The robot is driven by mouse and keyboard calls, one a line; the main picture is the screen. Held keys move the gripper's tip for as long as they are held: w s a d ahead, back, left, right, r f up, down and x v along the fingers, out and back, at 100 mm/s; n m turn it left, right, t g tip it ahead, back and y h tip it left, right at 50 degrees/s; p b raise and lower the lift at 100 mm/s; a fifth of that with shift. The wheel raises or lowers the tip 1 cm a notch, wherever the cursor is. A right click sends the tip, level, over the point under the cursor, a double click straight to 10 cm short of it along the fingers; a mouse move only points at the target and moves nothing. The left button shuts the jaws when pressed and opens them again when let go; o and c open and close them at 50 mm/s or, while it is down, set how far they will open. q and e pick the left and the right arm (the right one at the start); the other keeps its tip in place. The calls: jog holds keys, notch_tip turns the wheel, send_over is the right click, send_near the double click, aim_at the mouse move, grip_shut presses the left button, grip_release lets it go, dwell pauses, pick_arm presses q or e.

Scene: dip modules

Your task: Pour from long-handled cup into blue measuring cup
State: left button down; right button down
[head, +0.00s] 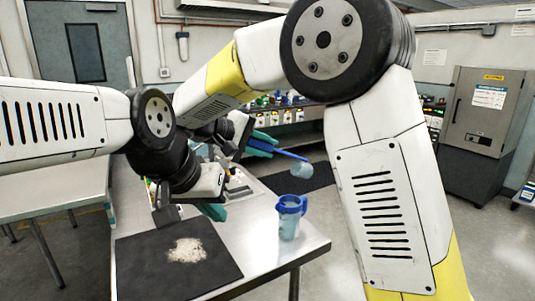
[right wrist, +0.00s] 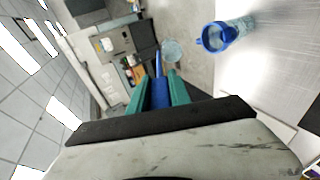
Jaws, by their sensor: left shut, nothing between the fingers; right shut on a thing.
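My right gripper (head: 264,145) is shut on the blue handle (head: 287,154) of the long-handled cup. The clear cup end (head: 300,170) hangs in the air, above and apart from the measuring cup in the head view. The handle slopes down towards it; its contents are unclear. In the right wrist view, the handle (right wrist: 159,90) lies between the teal fingers, with the cup (right wrist: 172,51) beyond. The blue measuring cup (head: 289,221), clear-bodied with a blue rim and handle, stands upright on the table; it also shows in the right wrist view (right wrist: 228,36). My left gripper (head: 214,210) is shut and empty above the table.
A black mat (head: 140,262) with a pale granular pile (head: 186,251) lies at the front of the metal table (head: 262,235). The measuring cup stands near the table's right edge. Behind are shelves of bottles and a grey cabinet (head: 487,105). Small items at the table's back are partly hidden by my arms.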

aim_at(279, 150)
jog(key=d+r+y, duration=0.1)
jog(key=w+d+r+g+y, duration=0.1)
jog(key=r, duration=0.1)
jog(key=w+d+r+g, duration=0.1)
jog(key=shift+w+d+r+y, duration=0.2)
jog(key=shift+w+r+y, duration=0.05)
jog(key=shift+y, duration=0.15)
jog(key=w+d+r+g+y, duration=0.2)
jog(key=d+r+g+y, duration=0.1)
jog(key=r, duration=0.1)
jog(key=shift+w+d+r+m, duration=0.2)
jog(key=shift+w+r+m, duration=0.05)
jog(key=shift+r+m, duration=0.05)
jog(key=shift+s, duration=0.1)
